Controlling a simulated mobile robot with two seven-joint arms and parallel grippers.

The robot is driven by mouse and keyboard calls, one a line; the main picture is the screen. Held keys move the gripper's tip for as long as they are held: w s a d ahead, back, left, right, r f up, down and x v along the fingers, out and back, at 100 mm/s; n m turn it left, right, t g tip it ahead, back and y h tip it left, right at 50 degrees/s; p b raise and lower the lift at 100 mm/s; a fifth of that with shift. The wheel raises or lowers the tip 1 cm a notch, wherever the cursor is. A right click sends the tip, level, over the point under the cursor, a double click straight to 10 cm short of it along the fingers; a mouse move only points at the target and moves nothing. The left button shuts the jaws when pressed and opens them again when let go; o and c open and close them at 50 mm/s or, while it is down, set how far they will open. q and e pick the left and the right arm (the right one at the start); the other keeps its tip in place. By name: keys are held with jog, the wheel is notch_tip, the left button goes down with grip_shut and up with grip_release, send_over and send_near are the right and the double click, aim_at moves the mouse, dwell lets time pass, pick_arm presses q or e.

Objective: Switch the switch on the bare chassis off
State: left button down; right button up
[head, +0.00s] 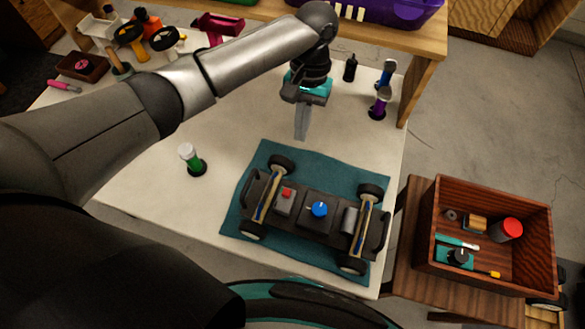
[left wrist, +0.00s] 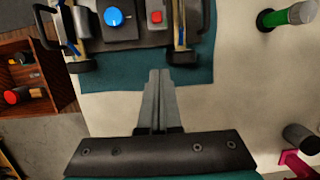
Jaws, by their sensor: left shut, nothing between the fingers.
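The bare chassis (head: 335,234) lies on a teal mat (head: 262,158) on the white table, with four black-tired wheels at its corners. On its deck are a small red switch piece (head: 287,192) on a grey block and a round blue knob (head: 319,209) with a white mark. In the left wrist view the red piece (left wrist: 156,17) and blue knob (left wrist: 114,18) show at the top. My left gripper (head: 301,136) is shut and empty, pointing down above the table beyond the chassis, apart from it. In the left wrist view its fingertips (left wrist: 159,72) are below the red piece. My right gripper is out of view.
A green-and-white bottle (head: 192,160) stands left of the mat. Purple (head: 378,104) and black (head: 350,68) bottles stand at the back right. A wooden box (head: 425,225) with parts sits on a side table at right. A raised shelf (head: 415,45) crosses the back.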

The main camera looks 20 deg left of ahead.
aim_at(286, 193)
pick_arm(q)
jog(key=b+x, duration=0.2)
jog(key=x, duration=0.7)
jog(key=shift+f, duration=0.35)
jog(key=s, duration=0.2)
jog(key=shift+s+a+f, duration=0.1)
jog(key=shift+s+f, duration=0.05)
jog(key=shift+s, duration=0.95)
jog(key=s+p, duration=0.1)
jog(key=p, duration=0.1)
jog(key=shift+s+p, duration=0.15)
jog(key=shift+p, duration=0.2)
jog(key=shift+s+p, duration=0.55)
jog(key=shift+p, duration=0.15)
jog(key=shift+s+a, duration=0.1)
jog(key=shift+s, duration=0.1)
